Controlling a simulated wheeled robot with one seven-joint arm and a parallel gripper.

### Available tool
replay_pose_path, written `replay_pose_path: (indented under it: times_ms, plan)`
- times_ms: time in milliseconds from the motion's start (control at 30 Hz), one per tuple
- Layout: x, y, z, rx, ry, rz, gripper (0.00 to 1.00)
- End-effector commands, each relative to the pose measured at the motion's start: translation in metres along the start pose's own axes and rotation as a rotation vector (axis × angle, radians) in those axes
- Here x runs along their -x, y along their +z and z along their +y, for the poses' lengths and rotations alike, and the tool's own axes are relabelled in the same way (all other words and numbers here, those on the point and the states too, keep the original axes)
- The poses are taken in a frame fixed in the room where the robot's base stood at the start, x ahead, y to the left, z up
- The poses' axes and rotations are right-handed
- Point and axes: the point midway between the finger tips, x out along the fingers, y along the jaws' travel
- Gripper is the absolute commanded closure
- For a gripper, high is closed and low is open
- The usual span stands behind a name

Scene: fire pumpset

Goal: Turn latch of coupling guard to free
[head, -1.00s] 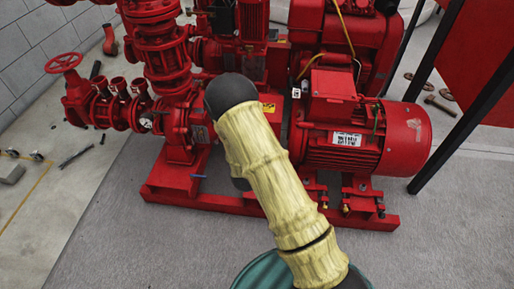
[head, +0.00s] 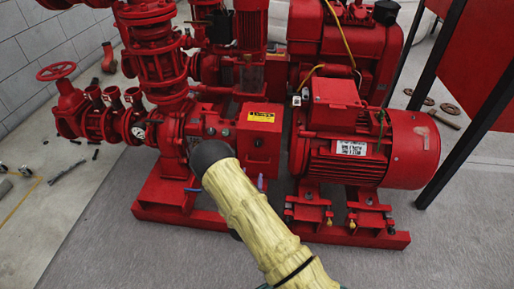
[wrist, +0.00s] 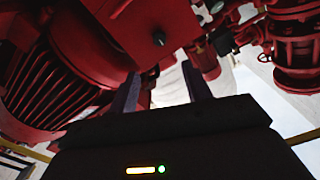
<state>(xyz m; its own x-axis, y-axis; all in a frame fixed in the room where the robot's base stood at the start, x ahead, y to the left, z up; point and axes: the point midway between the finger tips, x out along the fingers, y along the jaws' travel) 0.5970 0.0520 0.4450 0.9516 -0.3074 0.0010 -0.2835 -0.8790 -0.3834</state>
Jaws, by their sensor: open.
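The coupling guard (head: 258,150) is a red box with a yellow label, between the pump on the left and the motor on the right in the head view. A small blue lever (head: 262,184) shows at its lower front; I cannot tell whether this is the latch. My arm crosses below and in front of the guard, hiding part of its lower left and my gripper in that view. In the wrist view my gripper (wrist: 162,92) is open, with two dark fingers apart and nothing seen between them. Red machinery lies beyond the fingers.
The red motor (head: 365,145) stands right of the guard. The pump's pipework (head: 155,60) and a handwheel (head: 57,71) are at the left. A red base frame (head: 345,230) runs along the front. Grey floor in front is clear. A black post (head: 455,150) stands at the right.

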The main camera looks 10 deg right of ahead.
Motion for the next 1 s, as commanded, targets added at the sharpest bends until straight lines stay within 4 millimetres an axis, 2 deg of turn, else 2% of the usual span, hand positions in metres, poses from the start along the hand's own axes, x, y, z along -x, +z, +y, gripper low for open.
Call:
replay_pose_path:
  times_ms: [800, 1000]
  plan:
    - [-0.14, 0.002, 0.003, -0.001, 0.002, 0.004, 0.51]
    - [-0.161, 0.001, 0.002, 0.0, 0.002, 0.001, 0.51]
